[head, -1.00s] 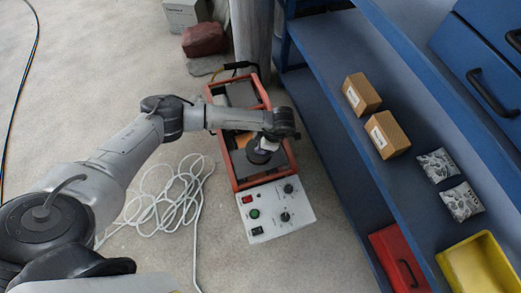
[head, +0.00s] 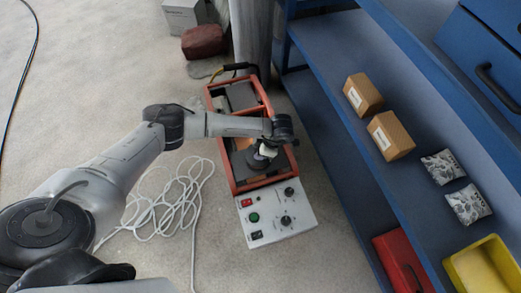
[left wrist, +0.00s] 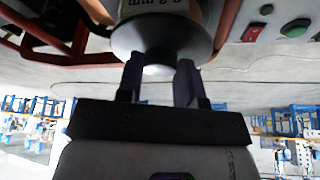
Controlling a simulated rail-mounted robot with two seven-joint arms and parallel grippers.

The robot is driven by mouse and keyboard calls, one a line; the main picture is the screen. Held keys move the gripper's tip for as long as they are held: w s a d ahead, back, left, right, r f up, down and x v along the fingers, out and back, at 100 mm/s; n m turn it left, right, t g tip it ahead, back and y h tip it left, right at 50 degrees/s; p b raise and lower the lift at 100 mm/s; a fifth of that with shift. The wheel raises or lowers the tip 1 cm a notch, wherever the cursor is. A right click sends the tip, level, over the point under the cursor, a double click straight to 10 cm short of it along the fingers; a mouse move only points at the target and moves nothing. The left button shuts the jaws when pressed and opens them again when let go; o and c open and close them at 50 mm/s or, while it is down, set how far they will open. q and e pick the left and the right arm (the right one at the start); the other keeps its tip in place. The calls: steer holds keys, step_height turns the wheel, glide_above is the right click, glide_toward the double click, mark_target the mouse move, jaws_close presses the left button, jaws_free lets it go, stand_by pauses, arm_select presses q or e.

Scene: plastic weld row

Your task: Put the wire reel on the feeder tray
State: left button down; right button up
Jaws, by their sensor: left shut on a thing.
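The wire reel shows in the left wrist view as a round grey flange (left wrist: 165,32) with a pale hub and part of a printed label above it. My left gripper (left wrist: 160,70) is shut on the reel's hub, one dark finger on each side. In the head view the reel (head: 257,161) is a dark disc under my left gripper (head: 266,151), over the lower part of the orange-framed welder (head: 234,188). The feeder tray is mostly hidden under the reel and arm, and I cannot tell whether the reel touches it. My right gripper is not in view.
The welder's control panel (head: 272,232) lies just below the reel. A white cable (head: 165,205) is coiled on the floor to the left. A blue shelf (head: 345,120) with cartons (head: 390,135), packets and a yellow bin (head: 485,270) stands close on the right.

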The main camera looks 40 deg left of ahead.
arm_select(q)
steer(key=c, duration=0.8)
jaws_free()
steer(key=shift+o, duration=0.2)
